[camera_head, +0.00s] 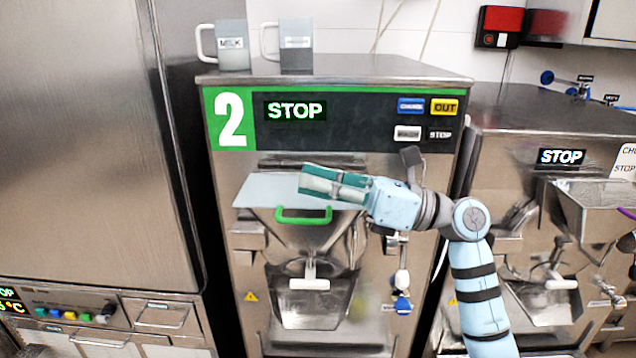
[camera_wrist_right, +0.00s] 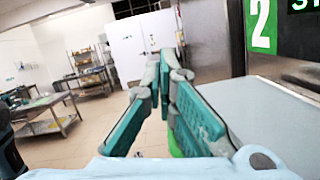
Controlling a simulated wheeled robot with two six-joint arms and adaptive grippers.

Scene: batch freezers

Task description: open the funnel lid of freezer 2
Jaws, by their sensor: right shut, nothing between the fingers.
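Freezer 2 (camera_head: 390,170) stands in the middle of the head view, with a green-framed panel reading "2" and "STOP". Its funnel lid (camera_head: 262,190) is a flat grey plate lying across the top of the funnel (camera_head: 340,242). The lid's green handle (camera_head: 303,217) sticks out at the front. My right gripper (camera_head: 306,182) is shut and empty, pointing left, and appears just above or in front of the lid, covering part of it. In the right wrist view the lid (camera_wrist_right: 265,115) is at the right, beside the fingers (camera_wrist_right: 170,65). My left gripper is not in view.
Two grey jugs, one labelled MILK (camera_head: 232,45) and another (camera_head: 297,45), stand on top of freezer 2. Another freezer (camera_head: 500,180) stands close on the right, and a tall steel cabinet (camera_head: 90,150) on the left. The wrist view shows open floor beyond the fingers.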

